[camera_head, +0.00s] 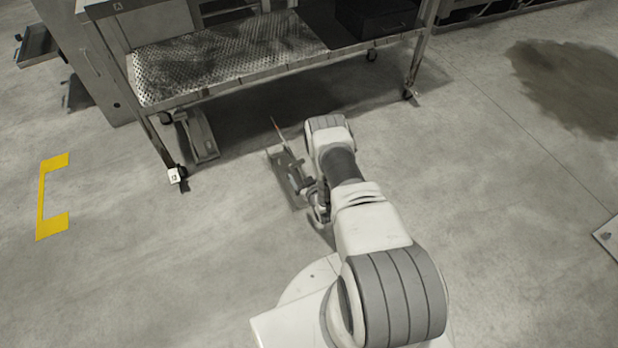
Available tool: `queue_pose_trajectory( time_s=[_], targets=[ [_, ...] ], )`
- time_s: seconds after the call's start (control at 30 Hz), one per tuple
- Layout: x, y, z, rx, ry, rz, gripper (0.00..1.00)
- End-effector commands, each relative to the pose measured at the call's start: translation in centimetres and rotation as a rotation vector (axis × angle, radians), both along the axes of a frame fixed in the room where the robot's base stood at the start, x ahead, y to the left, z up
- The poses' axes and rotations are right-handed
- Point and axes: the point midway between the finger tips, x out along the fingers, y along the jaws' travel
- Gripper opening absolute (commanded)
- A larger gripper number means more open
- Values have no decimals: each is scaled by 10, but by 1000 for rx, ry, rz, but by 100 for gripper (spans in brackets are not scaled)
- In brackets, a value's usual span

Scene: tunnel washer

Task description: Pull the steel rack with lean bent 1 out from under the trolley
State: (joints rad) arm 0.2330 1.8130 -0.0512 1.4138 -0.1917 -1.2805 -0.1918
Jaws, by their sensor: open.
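The trolley (225,82) stands at the upper left, with a perforated metal shelf on castered legs. A narrow grey metal rack (205,138) lies on the floor under its left end. A second grey metal rack (281,164), with a thin brownish upright piece, lies on the floor in front of the trolley's lower shelf. I cannot tell from the picture which one is lean bent 1. My gripper (312,192) is open and low, at the right side of the second rack. My arm hides part of that rack, and I cannot tell whether the fingers touch it.
A yellow floor marking (50,195) lies at the left. A white tag (174,176) is at the trolley's front left caster. A dark box (375,18) sits on the shelf. A dark stain (570,80) marks the floor at right.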

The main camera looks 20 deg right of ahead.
Motion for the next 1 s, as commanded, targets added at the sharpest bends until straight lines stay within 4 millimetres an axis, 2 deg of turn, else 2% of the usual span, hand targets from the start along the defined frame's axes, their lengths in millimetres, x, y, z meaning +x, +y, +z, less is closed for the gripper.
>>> queue_pose_trajectory(
  time_s=[0.03, 0.1, 0.33, 0.5, 1.0],
  targets=[
    [-13, 0, 9, 0, 5, 0, 100],
    [-26, 1, 13, 0, 5, 0, 100],
    [-55, 2, 23, 1, 2, -1, 100],
    [-61, 3, 24, 1, 0, 0, 100],
    [-61, 3, 24, 0, 0, 0, 100]
  ],
)
